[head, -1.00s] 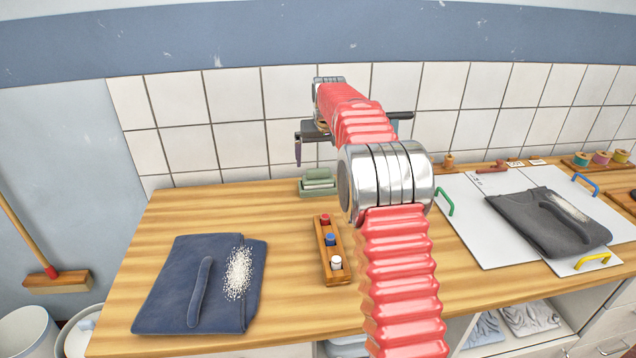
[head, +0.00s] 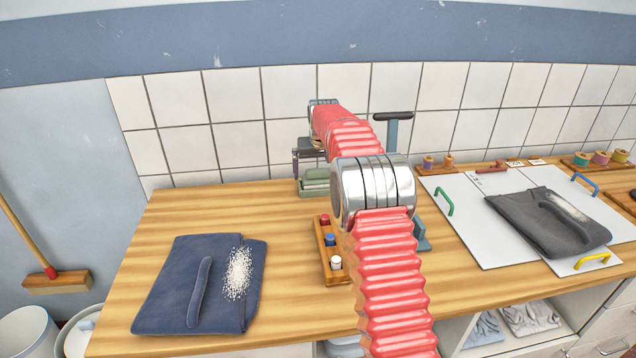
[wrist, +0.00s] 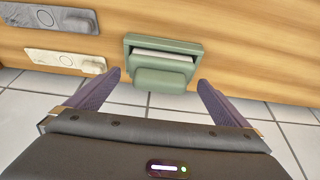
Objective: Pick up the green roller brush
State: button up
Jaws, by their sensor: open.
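A green piece (head: 316,182) stands at the back of the wooden table against the tiles, partly covered by my arm in the head view. In the wrist view this green piece (wrist: 166,62) shows a frame around a white strip and a rounded green body at its lower side. I take it to be the green roller brush. My gripper (wrist: 159,80) is open and empty. Its two purple fingers are spread left and right of the green body, apart from it. In the head view my gripper (head: 303,160) is just above the green piece.
A wooden rack of small bottles (head: 330,248) stands in front. A teal stand with a black bar (head: 393,118) is behind my arm. Folded navy cloth (head: 180,285) lies left, grey cloth (head: 545,225) right. The table's back left is clear.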

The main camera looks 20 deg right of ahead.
jog(key=shift+w+f, duration=0.2)
jog(key=shift+f, duration=0.2)
jog(key=c, duration=1.1)
